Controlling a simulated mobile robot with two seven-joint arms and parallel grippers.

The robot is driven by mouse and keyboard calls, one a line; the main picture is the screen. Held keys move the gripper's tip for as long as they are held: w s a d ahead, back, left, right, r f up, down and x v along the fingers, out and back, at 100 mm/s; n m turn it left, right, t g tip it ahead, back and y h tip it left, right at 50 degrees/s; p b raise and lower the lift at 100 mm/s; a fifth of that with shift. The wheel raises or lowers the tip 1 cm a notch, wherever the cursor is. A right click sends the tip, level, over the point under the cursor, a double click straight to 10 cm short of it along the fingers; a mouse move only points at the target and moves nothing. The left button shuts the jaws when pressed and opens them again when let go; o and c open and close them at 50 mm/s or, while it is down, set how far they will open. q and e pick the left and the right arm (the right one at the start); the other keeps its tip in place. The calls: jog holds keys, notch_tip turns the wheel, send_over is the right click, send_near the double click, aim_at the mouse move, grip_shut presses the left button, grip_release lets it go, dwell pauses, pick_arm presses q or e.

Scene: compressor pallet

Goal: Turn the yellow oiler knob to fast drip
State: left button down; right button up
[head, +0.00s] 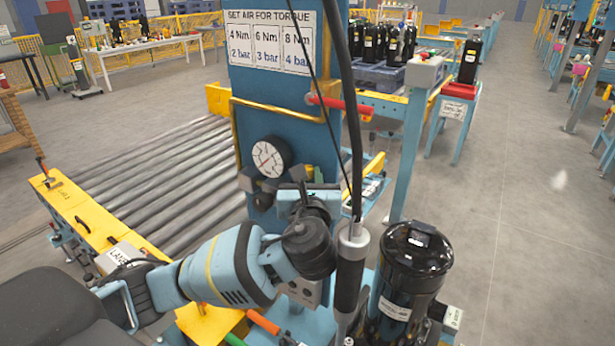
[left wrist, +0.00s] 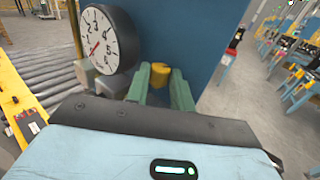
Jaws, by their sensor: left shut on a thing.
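The yellow oiler knob (left wrist: 160,73) shows in the left wrist view, in front of the blue panel. My left gripper (left wrist: 159,80) has its two green fingers on either side of the knob and is shut on it. The fingers and gripper body hide the knob's lower part, and I cannot read its setting. In the head view my left gripper (head: 307,190) reaches the lower part of the blue panel (head: 275,105), just right of the gauge, with the wrist covering most of the contact. My right gripper is not in view.
A round pressure gauge (head: 268,157) sits close left of the gripper. A black hanging tool (head: 350,270) and its cable hang close on the right, before a black compressor (head: 412,265). A roller conveyor (head: 165,175) lies left of the panel. Floor at right is clear.

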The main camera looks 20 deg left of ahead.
pick_arm(q)
jog(key=c, duration=1.5)
grip_release()
jog(key=shift+a+h, duration=0.1)
jog(key=shift+h, duration=0.2)
